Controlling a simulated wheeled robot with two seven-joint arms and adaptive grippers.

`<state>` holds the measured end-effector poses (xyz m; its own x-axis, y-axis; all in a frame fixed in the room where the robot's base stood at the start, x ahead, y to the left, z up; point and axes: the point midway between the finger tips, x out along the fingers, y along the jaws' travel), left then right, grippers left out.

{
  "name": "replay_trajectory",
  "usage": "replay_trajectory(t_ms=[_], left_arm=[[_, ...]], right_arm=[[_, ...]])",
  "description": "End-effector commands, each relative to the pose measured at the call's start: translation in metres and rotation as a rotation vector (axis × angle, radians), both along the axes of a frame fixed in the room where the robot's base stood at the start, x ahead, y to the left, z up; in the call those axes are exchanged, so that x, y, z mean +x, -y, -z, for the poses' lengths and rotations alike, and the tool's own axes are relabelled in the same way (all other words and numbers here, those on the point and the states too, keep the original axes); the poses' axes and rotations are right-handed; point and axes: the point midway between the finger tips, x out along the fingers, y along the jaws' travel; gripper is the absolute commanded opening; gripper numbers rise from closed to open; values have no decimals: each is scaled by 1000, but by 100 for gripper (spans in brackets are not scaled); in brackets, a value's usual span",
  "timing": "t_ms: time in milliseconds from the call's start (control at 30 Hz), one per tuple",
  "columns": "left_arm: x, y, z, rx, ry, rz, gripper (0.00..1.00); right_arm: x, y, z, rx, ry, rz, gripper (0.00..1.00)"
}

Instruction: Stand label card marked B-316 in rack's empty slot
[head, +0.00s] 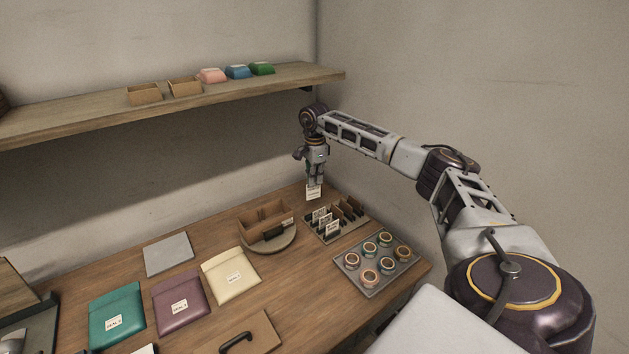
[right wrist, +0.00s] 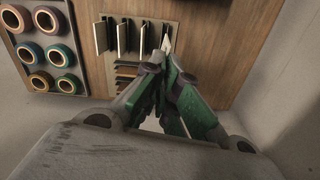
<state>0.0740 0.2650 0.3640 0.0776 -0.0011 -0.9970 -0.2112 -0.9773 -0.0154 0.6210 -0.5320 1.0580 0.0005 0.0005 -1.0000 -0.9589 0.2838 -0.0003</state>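My right gripper (head: 315,182) is shut on a small white label card (head: 313,192) and holds it upright above the back of the card rack. The card's print is too small to read. In the right wrist view the card (right wrist: 166,43) shows as a thin pale edge between the fingertips (right wrist: 158,56). The rack (head: 330,238) is a low tray with dark dividers on the table's right side; several white cards stand in its front-left row. The same rack (right wrist: 142,20) lies beyond the fingers in the right wrist view. My left gripper is not in view.
A grey tray of tape rolls (head: 376,290) lies in front of the rack. A round stand with a wooden box (head: 266,241) is on the rack's left. Teal (head: 116,318), purple and cream pouches lie further left. A shelf (head: 300,76) runs above; a wall stands behind.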

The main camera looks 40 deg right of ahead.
Motion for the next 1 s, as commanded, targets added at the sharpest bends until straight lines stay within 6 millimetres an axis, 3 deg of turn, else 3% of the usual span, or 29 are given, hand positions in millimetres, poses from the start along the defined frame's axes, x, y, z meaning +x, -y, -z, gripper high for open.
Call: replay_trajectory(t_ms=[367, 1000], left_arm=[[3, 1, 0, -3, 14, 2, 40], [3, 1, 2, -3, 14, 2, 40]], right_arm=[[6, 1, 0, -1, 0, -167, 0], [6, 1, 3, -1, -1, -177, 0]])
